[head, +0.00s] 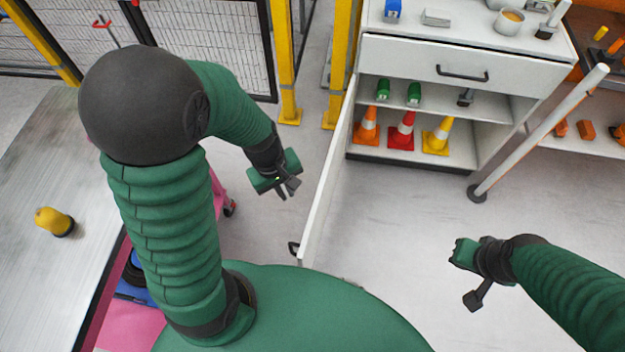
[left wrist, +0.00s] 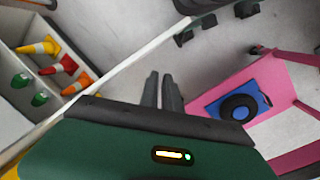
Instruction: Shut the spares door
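The spares door (head: 329,170) is a white panel standing open. It runs from the left front edge of the cabinet (head: 440,52) toward me, and its dark handle (head: 293,248) is near its free end. In the left wrist view the door (left wrist: 125,68) is a pale strip crossing behind my fingers. My left gripper (head: 289,187) is left of the door, apart from it. Its two fingers (left wrist: 163,91) lie almost together with nothing between them. My right gripper (head: 474,300) is low on the right, away from the door; its fingers are too small to judge.
Inside the cabinet stand several cones (head: 402,133) and green items (head: 414,94); a closed drawer (head: 462,72) is above. A slanted white post (head: 545,130) stands right. Yellow posts (head: 284,60) and mesh fencing (head: 215,40) are behind. The floor before the cabinet is clear.

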